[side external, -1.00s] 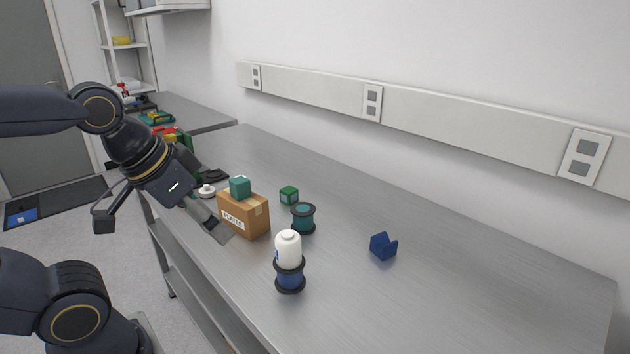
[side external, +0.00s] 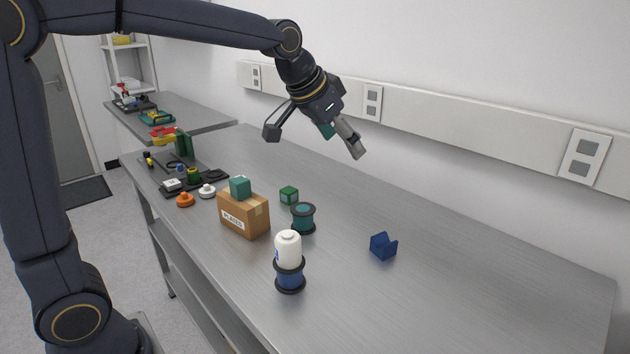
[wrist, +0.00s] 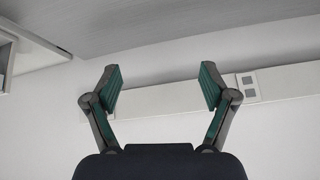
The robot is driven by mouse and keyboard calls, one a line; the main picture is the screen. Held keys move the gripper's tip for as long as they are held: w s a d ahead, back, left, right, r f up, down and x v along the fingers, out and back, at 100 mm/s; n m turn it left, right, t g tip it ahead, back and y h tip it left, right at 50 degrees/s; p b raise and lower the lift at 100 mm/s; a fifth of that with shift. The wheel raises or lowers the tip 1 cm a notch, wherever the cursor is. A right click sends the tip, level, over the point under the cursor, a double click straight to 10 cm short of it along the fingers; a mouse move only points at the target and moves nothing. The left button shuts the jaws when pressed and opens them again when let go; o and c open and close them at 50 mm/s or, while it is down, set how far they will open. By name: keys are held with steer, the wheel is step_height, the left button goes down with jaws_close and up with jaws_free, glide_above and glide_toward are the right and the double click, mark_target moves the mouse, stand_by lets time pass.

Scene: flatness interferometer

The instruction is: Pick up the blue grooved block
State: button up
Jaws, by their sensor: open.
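The blue grooved block (side external: 383,246) sits on the bare metal bench, right of centre in the side view, with its notch facing up. Nothing touches it. My gripper (side external: 352,148) is up in the air above the back of the bench, to the left of the block and well above it. In the wrist view my gripper (wrist: 161,88) has its two fingers wide apart with nothing between them. That view shows the wall and its socket rail, and the block is not in it.
A white bottle (side external: 288,249) stands on a blue spool (side external: 290,276). A teal spool (side external: 303,219), a green cube (side external: 289,195) and a cardboard box (side external: 243,215) with a teal block (side external: 240,187) on top stand further left. The bench around the blue block is clear.

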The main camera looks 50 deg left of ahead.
steer(key=w+f+g, duration=0.1)
steer(key=w+f, duration=0.6)
steer(key=g, duration=0.2)
glide_toward(384, 242)
steer(key=f, duration=0.4)
steer(key=shift+w+a+h, duration=0.1)
steer(key=shift+w+h, duration=0.2)
steer(key=x, duration=0.5)
steer(key=shift+w+d+f, duration=0.25)
steer(key=shift+r, duration=0.1)
steer(key=c, duration=1.5)
steer(key=shift+o, duration=0.2)
